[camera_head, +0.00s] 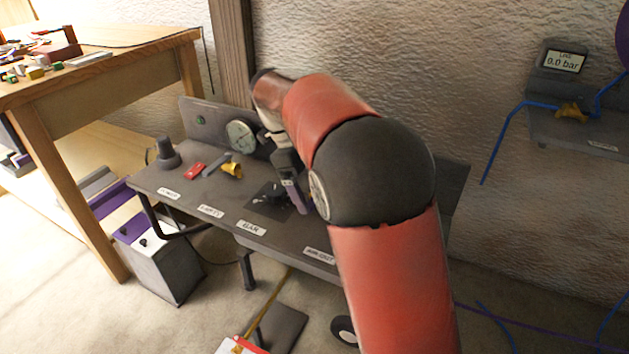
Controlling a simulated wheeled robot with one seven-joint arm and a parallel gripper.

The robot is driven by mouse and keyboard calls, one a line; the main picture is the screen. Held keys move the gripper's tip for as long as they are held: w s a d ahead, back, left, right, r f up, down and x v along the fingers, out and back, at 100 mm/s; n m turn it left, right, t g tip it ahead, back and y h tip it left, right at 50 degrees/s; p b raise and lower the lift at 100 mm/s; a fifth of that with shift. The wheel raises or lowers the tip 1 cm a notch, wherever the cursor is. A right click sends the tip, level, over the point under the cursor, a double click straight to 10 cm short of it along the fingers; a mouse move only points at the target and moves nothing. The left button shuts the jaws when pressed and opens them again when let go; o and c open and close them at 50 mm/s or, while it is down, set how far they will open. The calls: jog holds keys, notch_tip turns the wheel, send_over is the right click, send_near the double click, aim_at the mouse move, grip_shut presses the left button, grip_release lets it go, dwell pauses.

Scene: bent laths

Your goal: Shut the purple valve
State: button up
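My gripper (291,188) is small and dark in the camera_head view, pointing down over the grey bench, partly hidden by my red and black arm. I cannot tell whether its fingers are open or shut. A thin purple-grey piece (298,200) shows at its tip, over a dark square plate on the bench; I cannot tell whether it is a valve handle or part of the gripper. A purple rounded thing (624,35) is cut off by the right edge, well away from the gripper; I cannot tell whether it is a valve.
The grey bench (160,184) carries labels, a round gauge (241,136), a yellow piece (232,170) and a red block (195,171). A wall panel (560,130) at right has a yellow handle, blue hoses and a "0.0 bar" display (564,61). A wooden table (100,55) stands at left.

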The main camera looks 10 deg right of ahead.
dwell(0.4)
jog(key=o, duration=1.2)
jog(key=shift+r, duration=0.1)
jog(key=v, duration=0.7)
jog(key=shift+w+a+r, duration=0.15)
jog(key=shift+r, duration=0.2)
